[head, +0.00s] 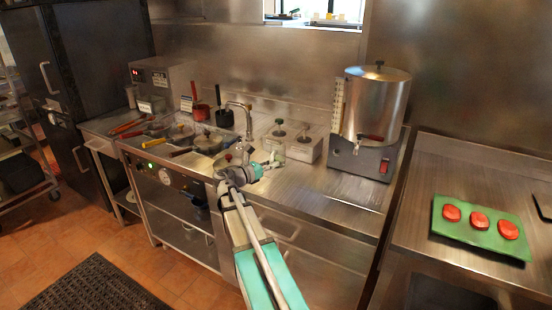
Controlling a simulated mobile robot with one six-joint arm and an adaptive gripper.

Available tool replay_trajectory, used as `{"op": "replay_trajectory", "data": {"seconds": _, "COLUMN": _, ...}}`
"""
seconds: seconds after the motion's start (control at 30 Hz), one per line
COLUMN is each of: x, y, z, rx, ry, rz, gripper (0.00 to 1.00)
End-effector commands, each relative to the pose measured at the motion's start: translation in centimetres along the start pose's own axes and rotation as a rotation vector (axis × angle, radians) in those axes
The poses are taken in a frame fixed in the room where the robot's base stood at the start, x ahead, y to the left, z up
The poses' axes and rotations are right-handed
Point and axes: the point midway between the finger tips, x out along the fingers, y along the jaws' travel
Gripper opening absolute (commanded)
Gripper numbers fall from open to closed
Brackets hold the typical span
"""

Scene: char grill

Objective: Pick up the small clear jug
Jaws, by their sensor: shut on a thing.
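My gripper (272,162) is over the front part of the steel counter, left of the big steel urn. It points right and away from me, and its jaws are shut on a small pale, see-through thing, which I take to be the small clear jug (278,155). The jug is tiny in this view and partly hidden by the fingers. I cannot tell its tilt or whether its base touches the counter.
The steel urn (376,100) stands right. The counter (335,188) before it is mostly clear. A green board (455,230) holds red patties.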

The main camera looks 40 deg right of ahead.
Motion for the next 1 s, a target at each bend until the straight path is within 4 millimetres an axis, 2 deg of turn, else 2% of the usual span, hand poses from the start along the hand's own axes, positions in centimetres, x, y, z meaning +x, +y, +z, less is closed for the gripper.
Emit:
{"op": "replay_trajectory", "data": {"seconds": 0.03, "x": -1.1, "y": -1.0, "z": 0.9, "rx": 0.000, "ry": 0.000, "rz": 0.003, "gripper": 0.00}}
{"op": "replay_trajectory", "data": {"seconds": 0.1, "x": -2.1, "y": -1.8, "z": 1.5, "rx": 0.000, "ry": 0.000, "rz": 0.003, "gripper": 0.00}}
{"op": "replay_trajectory", "data": {"seconds": 0.4, "x": -5.0, "y": -3.7, "z": 2.8, "rx": 0.000, "ry": 0.000, "rz": 0.001, "gripper": 0.00}}
{"op": "replay_trajectory", "data": {"seconds": 0.6, "x": -5.6, "y": -4.0, "z": 3.0, "rx": 0.000, "ry": 0.000, "rz": 0.001, "gripper": 0.00}}
{"op": "replay_trajectory", "data": {"seconds": 1.0, "x": -5.6, "y": -4.0, "z": 3.0, "rx": 0.000, "ry": 0.000, "rz": 0.000, "gripper": 0.00}}
